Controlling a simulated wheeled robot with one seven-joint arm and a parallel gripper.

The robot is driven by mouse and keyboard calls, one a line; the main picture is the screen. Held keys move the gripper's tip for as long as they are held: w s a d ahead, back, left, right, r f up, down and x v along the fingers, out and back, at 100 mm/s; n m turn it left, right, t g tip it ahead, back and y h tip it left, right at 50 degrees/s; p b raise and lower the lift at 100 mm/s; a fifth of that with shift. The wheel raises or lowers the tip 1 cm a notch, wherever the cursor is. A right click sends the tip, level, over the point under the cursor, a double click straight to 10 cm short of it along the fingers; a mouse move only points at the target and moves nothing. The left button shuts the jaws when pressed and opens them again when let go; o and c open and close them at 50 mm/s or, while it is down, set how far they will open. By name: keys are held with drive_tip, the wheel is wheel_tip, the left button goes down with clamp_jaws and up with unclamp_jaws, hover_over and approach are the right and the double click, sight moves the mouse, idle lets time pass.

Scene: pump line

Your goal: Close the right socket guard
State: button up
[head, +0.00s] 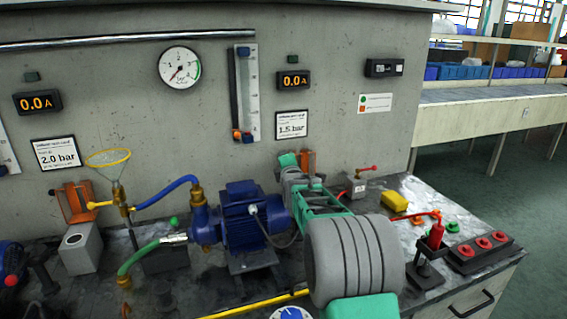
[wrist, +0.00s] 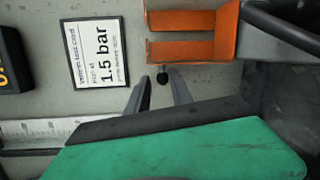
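The right socket guard (head: 308,160) is an orange piece low on the back wall, below the 1.5 bar card and partly hidden behind my arm. In the wrist view the guard (wrist: 190,36) shows two flat orange bars with a slot between them and an orange side plate at right. I cannot tell its exact angle. My gripper (wrist: 158,88) is open, its two dark fingers apart with nothing between them, close to the guard's edge. A small black knob (wrist: 162,76) shows beyond the fingertips. In the head view the fingers are hidden by my arm.
A second orange guard (head: 76,202) is at the left. A blue pump motor (head: 243,215) stands left of my arm. A grey box with a red lever (head: 357,187), a yellow block (head: 394,201) and a red-button box (head: 482,248) stand to the right.

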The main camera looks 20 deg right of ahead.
drive_tip(key=shift+o, duration=1.2)
drive_tip(key=v, duration=0.7)
drive_tip(key=shift+s, duration=0.4)
